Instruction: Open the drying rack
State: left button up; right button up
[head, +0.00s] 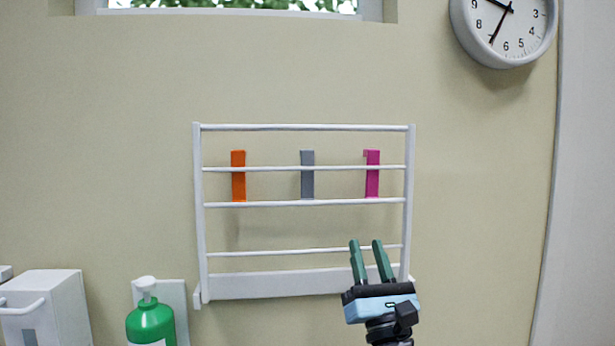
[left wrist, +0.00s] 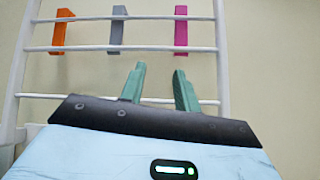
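The drying rack (head: 300,204) is a white frame with several horizontal bars, standing upright and close to flat against the wall in the head view. Orange (head: 238,176), grey (head: 307,175) and magenta (head: 372,174) strips hang on its bars. My left gripper (head: 364,244) is in front of the rack's lower right part, its green fingers pointing up and apart with nothing between them. In the left wrist view the fingers (left wrist: 158,72) show in front of the lower bars (left wrist: 66,97), below the grey and magenta strips. Contact with the rack cannot be told. My right gripper is not in view.
A green pump bottle (head: 150,322) stands at the lower left beside a white box-like unit (head: 45,310). A round clock (head: 504,28) hangs at the upper right. A window (head: 235,6) is above. The wall right of the rack is clear.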

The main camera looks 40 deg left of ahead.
pick_arm(q)
jog(key=s+a+r+n+g+y, duration=0.15)
jog(key=a+r+n+g, duration=0.25)
jog(key=r+n+g, duration=0.95)
jog(key=n+t+h+b, duration=0.2)
jog(key=n+t+h, duration=0.25)
jog(key=n, duration=0.65)
send_near(306, 128)
jog(key=w+a+g, duration=0.1)
jog(key=a, duration=0.1)
jog(key=shift+w+a+r+p, duration=0.2)
jog(key=shift+r+p, duration=0.1)
jog(key=shift+r, duration=0.05)
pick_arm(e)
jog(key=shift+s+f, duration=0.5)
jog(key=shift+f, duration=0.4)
pick_arm(q)
jog(key=shift+a, duration=0.1)
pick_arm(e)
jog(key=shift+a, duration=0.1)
